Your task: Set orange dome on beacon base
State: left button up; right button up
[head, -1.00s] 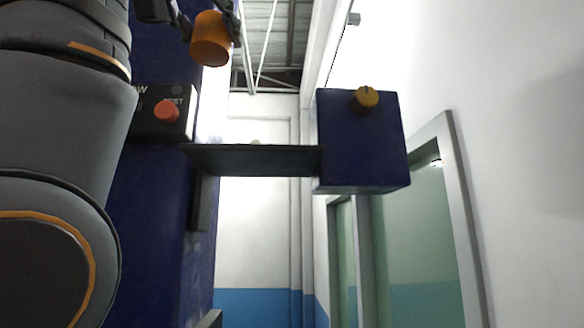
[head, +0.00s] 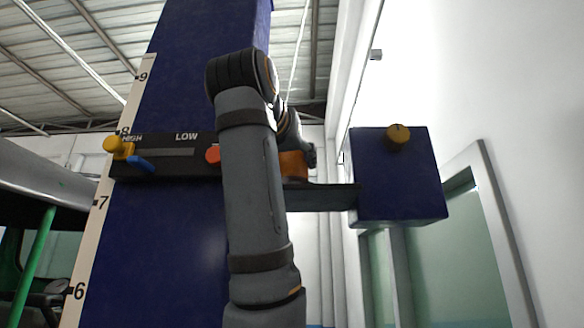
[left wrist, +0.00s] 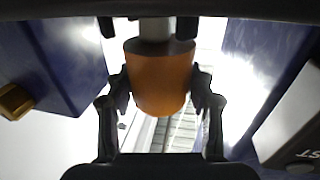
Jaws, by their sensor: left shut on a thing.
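The orange dome (head: 293,165) shows partly behind my left arm in the head view, just above the dark shelf (head: 328,198). My left gripper (head: 303,152) is shut on it. In the left wrist view the dome (left wrist: 160,82) sits between both fingers. A pale grey cylinder, which looks like the beacon base (left wrist: 157,28), lines up with the dome's rim there. That view is upside down, so the cylinder is under the dome. I cannot tell whether the dome rests on it. The base is hidden in the head view. My right gripper is out of view.
A black control panel with a red button (head: 213,154), a yellow knob (head: 116,147) and a blue lever (head: 140,163) is on the blue column (head: 160,240).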

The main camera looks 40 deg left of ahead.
pick_arm(q)
jog(key=shift+w+f, duration=0.8)
jog(key=shift+f, duration=0.15)
jog(key=shift+s+a, duration=0.1)
jog(key=shift+s, duration=0.15)
jog(key=shift+f, duration=0.2)
jog(key=o, duration=0.7)
jog(key=shift+f, duration=0.1)
jog(key=o, duration=0.4)
jog(key=shift+w, duration=0.1)
jog(key=shift+o, duration=0.2)
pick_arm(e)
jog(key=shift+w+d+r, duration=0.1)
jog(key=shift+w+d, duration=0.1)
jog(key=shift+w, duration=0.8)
